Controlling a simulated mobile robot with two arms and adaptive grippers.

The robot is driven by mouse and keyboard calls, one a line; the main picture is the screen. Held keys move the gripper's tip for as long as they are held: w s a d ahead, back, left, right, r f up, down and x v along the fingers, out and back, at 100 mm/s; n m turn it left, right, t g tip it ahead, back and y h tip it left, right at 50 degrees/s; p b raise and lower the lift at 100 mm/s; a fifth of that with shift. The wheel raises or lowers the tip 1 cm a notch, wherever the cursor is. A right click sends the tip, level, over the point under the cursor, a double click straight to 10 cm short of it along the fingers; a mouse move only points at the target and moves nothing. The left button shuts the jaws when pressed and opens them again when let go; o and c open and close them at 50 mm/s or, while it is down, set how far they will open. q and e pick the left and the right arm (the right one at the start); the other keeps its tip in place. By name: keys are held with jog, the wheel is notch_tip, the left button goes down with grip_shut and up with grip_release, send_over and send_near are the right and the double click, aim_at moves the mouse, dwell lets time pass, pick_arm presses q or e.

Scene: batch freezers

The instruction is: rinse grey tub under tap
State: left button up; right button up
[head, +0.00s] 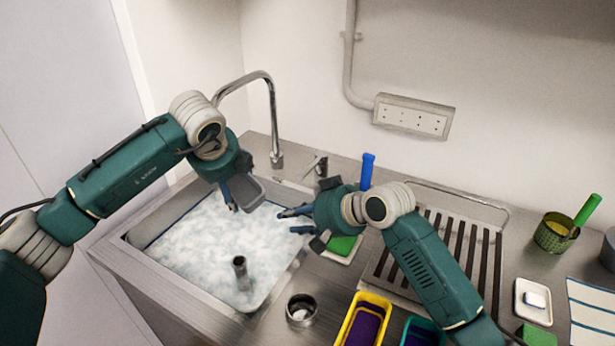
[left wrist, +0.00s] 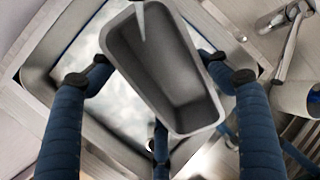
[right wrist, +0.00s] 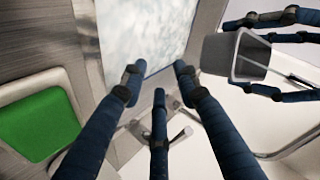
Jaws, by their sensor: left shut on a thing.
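The grey tub (head: 252,187) is held over the sink (head: 190,262) by my left gripper (head: 236,196), near the tap (head: 272,125). In the left wrist view the tub (left wrist: 165,65) lies between my fingers, its hollow showing and no solid contents visible. A thin pale streak that looks like water reaches into it from the top. The tub also shows tilted in the right wrist view (right wrist: 236,56). My right gripper (head: 292,220) has its fingers spread and is empty near the sink's right edge; in the right wrist view nothing is between the fingers.
Foamy water fills the sink around an upright pipe (head: 241,273). Right of it are a green sponge (head: 343,245), a blue-handled tool (head: 367,170) and a slatted rack (head: 470,255). A metal cup (head: 301,309) and a yellow bin (head: 365,318) stand in front.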

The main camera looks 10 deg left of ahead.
jog(key=s+a+f+n+h, duration=0.2)
jog(key=a+f+n+h, duration=0.15)
jog(key=n, duration=0.45)
jog(key=n+t+h, duration=0.8)
jog(key=n+t, duration=0.1)
jog(key=n, duration=0.7)
send_near(299, 179)
jog(key=x, duration=1.2)
jog(key=shift+w, duration=0.2)
grip_shut()
